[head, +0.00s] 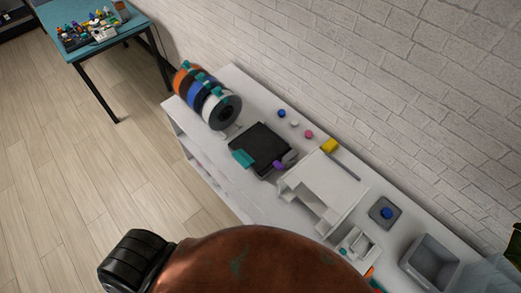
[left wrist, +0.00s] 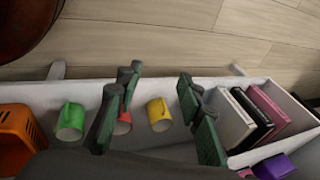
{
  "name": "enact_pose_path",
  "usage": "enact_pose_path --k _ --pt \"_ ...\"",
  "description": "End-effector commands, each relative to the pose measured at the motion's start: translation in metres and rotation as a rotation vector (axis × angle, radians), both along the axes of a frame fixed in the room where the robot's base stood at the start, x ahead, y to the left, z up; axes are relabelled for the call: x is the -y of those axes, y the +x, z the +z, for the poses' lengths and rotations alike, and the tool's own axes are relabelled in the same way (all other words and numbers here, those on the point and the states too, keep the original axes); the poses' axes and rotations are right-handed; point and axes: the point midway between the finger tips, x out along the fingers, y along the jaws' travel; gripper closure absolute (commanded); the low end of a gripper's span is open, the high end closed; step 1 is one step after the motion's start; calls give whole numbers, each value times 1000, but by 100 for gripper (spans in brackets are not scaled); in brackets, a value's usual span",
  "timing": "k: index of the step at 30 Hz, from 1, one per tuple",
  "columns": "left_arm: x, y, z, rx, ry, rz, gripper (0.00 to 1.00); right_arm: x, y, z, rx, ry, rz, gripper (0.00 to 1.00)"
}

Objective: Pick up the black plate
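The black plate (head: 262,146) is a flat, dark square lying on top of the long white shelf unit (head: 239,84) in the head view. A teal piece (head: 242,158) lies at its left corner and a purple piece (head: 279,165) at its lower right. I cannot make out the plate in the left wrist view. My left gripper (left wrist: 158,113) shows in the left wrist view with its dark green fingers wide apart and nothing held between them. It is over the shelf compartments with the mugs. Neither gripper shows in the head view, and my right gripper is out of sight.
Spools (head: 197,88) stand left of the plate, and a white frame (head: 323,188) stands close on its right. A grey bin (head: 430,262) is farther right. Below the left gripper are a yellow mug (left wrist: 159,113), a green mug (left wrist: 71,121) and books (left wrist: 232,120). A brick wall runs behind.

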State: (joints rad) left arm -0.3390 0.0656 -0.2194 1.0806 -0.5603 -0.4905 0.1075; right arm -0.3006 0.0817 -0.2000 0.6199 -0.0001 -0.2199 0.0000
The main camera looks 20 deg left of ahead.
Motion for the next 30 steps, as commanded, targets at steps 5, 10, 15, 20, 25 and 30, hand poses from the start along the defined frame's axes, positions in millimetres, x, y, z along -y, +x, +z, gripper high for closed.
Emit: enact_pose_path --k 5,10,15,20,25,30 --pt "-19 120 133 232 311 -91 65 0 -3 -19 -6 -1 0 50" --pt "-33 167 253 412 540 -70 65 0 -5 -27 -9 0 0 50" --pt "-41 181 344 545 696 -20 65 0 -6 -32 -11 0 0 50" --pt "-35 187 403 644 815 -12 65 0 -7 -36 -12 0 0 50" --pt "-1 207 413 698 901 -137 65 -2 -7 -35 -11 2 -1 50" --pt "35 223 410 733 955 -263 65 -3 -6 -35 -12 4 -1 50"
